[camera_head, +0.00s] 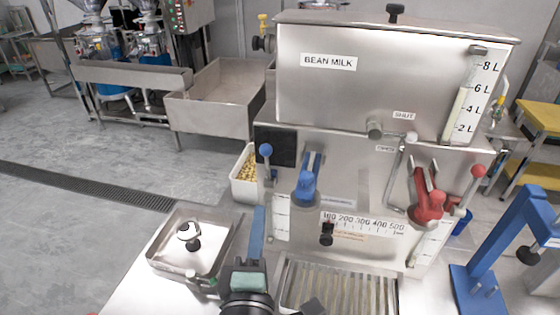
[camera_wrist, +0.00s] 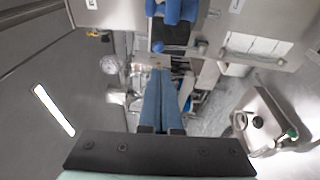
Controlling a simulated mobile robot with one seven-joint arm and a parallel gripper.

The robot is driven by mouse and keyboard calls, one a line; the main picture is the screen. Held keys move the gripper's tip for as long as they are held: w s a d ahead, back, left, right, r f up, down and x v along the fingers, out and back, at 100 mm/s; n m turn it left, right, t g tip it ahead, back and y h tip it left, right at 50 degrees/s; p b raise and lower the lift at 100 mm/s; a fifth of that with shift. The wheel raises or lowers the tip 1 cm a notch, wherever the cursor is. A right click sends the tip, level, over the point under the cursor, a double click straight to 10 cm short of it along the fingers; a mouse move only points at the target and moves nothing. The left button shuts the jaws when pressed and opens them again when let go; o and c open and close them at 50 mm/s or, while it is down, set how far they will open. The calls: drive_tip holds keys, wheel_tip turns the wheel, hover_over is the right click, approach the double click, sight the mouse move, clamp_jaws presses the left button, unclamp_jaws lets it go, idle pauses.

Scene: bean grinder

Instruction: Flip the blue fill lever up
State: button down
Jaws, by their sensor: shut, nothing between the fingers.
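Two blue controls sit on the front of the steel bean milk machine (camera_head: 350,150) in the head view. One is a thin lever with a blue ball knob (camera_head: 265,150), knob at the top, at the left edge. The other is a thicker blue valve handle (camera_head: 307,182) beside it, pointing up. No readable label shows which is the fill lever. My gripper (camera_head: 259,208) has blue fingers, shut and empty, below and left of the valve handle and apart from both controls. In the wrist view the shut fingers (camera_wrist: 160,72) point towards a blue part (camera_wrist: 174,10) at the top edge.
A red valve handle (camera_head: 428,195) and a red ball-knob lever (camera_head: 478,172) are on the machine's right. A lidded steel pan (camera_head: 190,245) stands at left, a slatted drip tray (camera_head: 335,285) in front. A blue stand (camera_head: 510,240) is at far right.

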sight(268, 147)
drive_tip(key=w+p, duration=0.1)
drive_tip(key=w, duration=0.3)
drive_tip(key=w+p, duration=0.1)
drive_tip(key=w, duration=0.4)
drive_tip(key=w+d+r+p, duration=0.1)
drive_tip(key=w, duration=0.3)
drive_tip(key=shift+w+d, duration=0.1)
drive_tip(key=shift+w, duration=0.1)
drive_tip(key=shift+w+d+r+p, duration=0.15)
drive_tip(key=shift+w+r+p, duration=0.45)
drive_tip(key=shift+p, duration=0.4)
drive_tip(key=p, duration=0.1)
drive_tip(key=w+g+p, duration=0.1)
drive_tip(key=p, duration=0.1)
drive_tip(key=shift+d+r, duration=0.15)
drive_tip(key=shift+d, duration=0.05)
drive_tip(key=shift+w+d, duration=0.15)
drive_tip(key=shift+w, duration=0.2)
drive_tip(key=shift+s, duration=0.1)
